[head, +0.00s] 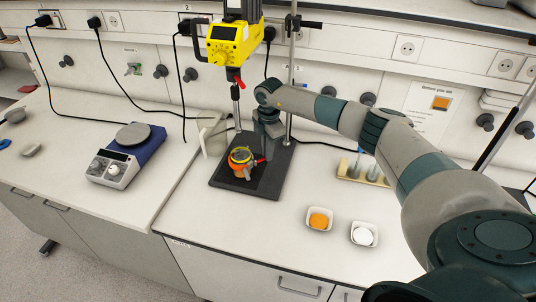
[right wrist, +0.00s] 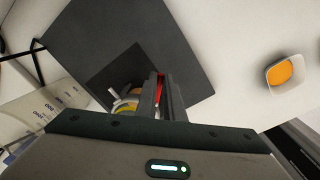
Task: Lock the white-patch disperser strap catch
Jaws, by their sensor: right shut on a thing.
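The yellow disperser (head: 228,44) hangs on its stand above a black base plate (head: 225,178). Its shaft runs down towards an orange vessel with a yellow ring (head: 240,160) on the plate. A red strap catch (head: 259,161) sticks out on the vessel's right side. My right gripper (head: 262,150) reaches down beside the vessel. In the right wrist view its fingers (right wrist: 161,98) are shut on a red piece (right wrist: 161,88), seemingly the catch lever. The vessel (right wrist: 124,104) shows partly there, largely hidden by my gripper. I cannot make out a white patch clearly. My left gripper is not in view.
Two small white dishes, one with orange contents (head: 319,219) and one with white (head: 364,234), stand at the bench front. A tube rack (head: 362,170) stands behind them. A hotplate stirrer (head: 127,153) is on the left bench. The stand's rod (head: 291,75) rises close to my arm.

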